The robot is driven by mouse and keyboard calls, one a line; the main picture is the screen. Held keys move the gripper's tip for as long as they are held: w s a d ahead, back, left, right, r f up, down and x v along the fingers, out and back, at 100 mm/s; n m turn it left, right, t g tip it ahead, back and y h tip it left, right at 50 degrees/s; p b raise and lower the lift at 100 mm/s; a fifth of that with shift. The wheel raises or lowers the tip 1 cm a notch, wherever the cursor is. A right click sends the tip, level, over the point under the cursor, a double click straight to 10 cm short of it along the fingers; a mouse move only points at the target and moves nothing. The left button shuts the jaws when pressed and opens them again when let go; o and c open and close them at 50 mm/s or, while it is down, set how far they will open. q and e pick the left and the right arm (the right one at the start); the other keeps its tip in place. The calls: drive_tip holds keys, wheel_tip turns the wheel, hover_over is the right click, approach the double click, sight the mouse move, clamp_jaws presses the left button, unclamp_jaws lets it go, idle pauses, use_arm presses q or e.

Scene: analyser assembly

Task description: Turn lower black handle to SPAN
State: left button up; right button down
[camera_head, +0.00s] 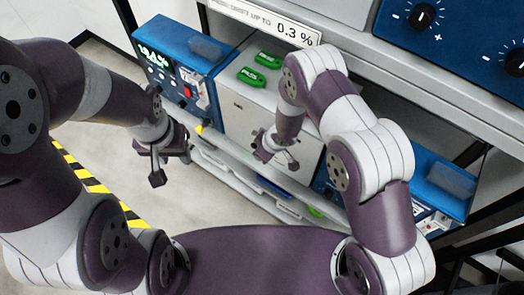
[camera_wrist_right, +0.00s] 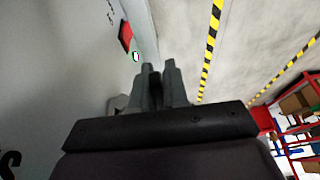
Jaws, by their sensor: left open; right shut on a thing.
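My right gripper (camera_head: 277,155) is at the front of a light grey analyser box (camera_head: 245,105) and is shut. In the right wrist view its fingers (camera_wrist_right: 158,72) are close together beside the grey panel (camera_wrist_right: 60,80), with a dark piece (camera_wrist_right: 154,84) between them. This looks like the black handle, but its pointing direction cannot be made out. In the head view the handle cannot be made out at my right gripper. My left gripper (camera_head: 160,165) is open and empty, in front of and apart from the blue unit.
A blue panel with black knobs (camera_head: 422,16) is at upper right. Floor with yellow-black tape (camera_head: 95,185) is clear at left.

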drive_tip(key=c, duration=1.4)
unclamp_jaws()
drive_tip(key=shift+o, duration=0.9)
drive_tip(key=shift+a, duration=0.1)
